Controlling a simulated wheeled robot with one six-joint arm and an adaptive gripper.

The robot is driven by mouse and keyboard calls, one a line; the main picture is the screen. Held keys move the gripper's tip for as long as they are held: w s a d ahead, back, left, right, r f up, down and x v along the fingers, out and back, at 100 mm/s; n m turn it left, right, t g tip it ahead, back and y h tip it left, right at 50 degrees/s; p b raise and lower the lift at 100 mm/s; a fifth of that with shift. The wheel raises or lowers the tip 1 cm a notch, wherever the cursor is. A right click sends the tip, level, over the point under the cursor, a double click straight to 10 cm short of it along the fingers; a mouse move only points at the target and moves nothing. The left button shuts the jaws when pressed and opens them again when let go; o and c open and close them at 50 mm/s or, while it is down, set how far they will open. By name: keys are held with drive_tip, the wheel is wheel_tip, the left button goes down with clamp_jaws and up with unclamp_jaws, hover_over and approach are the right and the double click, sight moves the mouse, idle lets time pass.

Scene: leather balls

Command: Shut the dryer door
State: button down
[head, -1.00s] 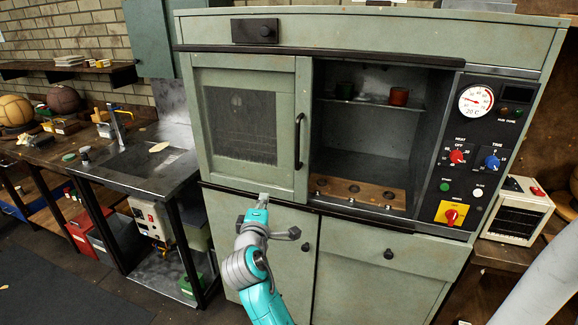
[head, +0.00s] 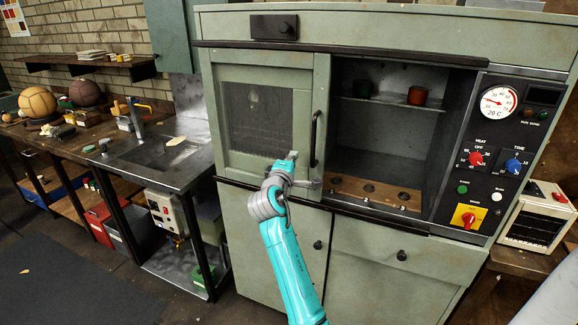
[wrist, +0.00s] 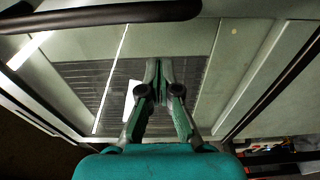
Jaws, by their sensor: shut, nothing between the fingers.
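The grey-green dryer (head: 380,25) stands ahead of me. Its door (head: 222,100), with a dark mesh window, covers the left part of the front. The right part of the chamber (head: 385,140) is open to view. A black upright handle (head: 315,138) is on the door's right edge. My gripper (head: 291,157) is in front of the lower part of the door, left of the handle. In the wrist view my gripper (wrist: 160,66) is shut and empty, with the mesh window (wrist: 95,85) behind its fingers. I cannot tell whether it touches the door.
Inside the chamber are a green cup (head: 362,88) and a red-brown cup (head: 417,95) on a shelf. A control panel (head: 493,150) is at the right. A sink bench (head: 150,165) stands at the left, and a small heater (head: 538,222) at the right.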

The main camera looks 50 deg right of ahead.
drive_tip(key=shift+s+d+f, duration=0.1)
drive_tip(key=shift+s+d, duration=0.1)
drive_tip(key=shift+d, duration=0.15)
drive_tip(key=s, duration=0.3)
drive_tip(key=shift+s+d, duration=0.2)
